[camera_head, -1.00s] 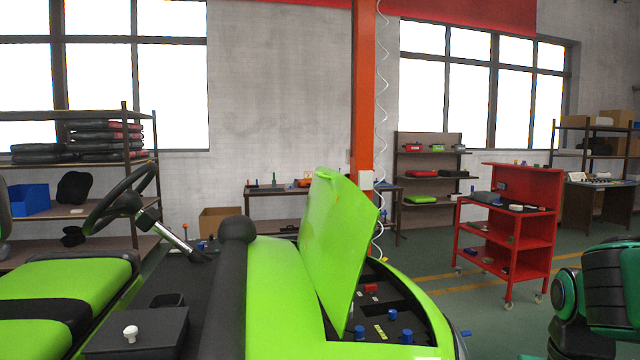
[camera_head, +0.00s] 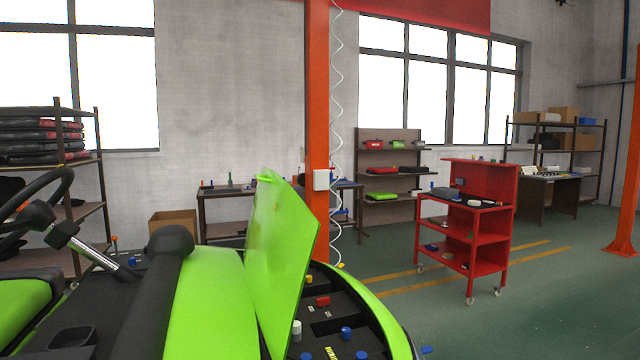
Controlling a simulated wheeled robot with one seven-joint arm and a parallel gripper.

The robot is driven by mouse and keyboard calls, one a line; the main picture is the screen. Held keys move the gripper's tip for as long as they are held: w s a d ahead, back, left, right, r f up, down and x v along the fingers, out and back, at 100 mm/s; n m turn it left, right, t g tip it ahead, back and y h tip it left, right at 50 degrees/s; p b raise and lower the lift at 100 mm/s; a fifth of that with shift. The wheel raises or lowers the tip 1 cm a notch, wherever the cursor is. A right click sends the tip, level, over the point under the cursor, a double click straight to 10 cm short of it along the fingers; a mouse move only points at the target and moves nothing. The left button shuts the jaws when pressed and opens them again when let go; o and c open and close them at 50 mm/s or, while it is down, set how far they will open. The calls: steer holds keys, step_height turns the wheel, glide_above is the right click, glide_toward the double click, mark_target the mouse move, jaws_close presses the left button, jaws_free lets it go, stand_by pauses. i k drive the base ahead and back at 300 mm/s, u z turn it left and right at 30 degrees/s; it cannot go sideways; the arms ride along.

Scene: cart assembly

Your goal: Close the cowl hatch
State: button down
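The cowl hatch (camera_head: 282,262) is a bright green panel on the front of the green cart. It stands open, raised steeply above the cowl. The cowl's green body (camera_head: 212,305) lies to its left and a curved green rim (camera_head: 372,305) to its right. Under the hatch, a dark compartment (camera_head: 335,312) shows a red block, a white piece and several blue knobs. The hatch's lower edge is cut off by the frame's bottom. My gripper is not in this view.
The steering wheel (camera_head: 40,205) and green seat (camera_head: 22,305) are at the left. A red wheeled trolley (camera_head: 470,235) stands at the right. An orange post (camera_head: 318,120) rises behind the hatch. Green floor (camera_head: 560,300) is free at the lower right.

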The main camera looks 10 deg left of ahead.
mark_target(282, 232)
steer(key=z, duration=1.15)
steer(key=k, duration=1.35)
steer(key=u, duration=2.1)
steer(key=i, duration=1.05)
steer(key=u, duration=0.05)
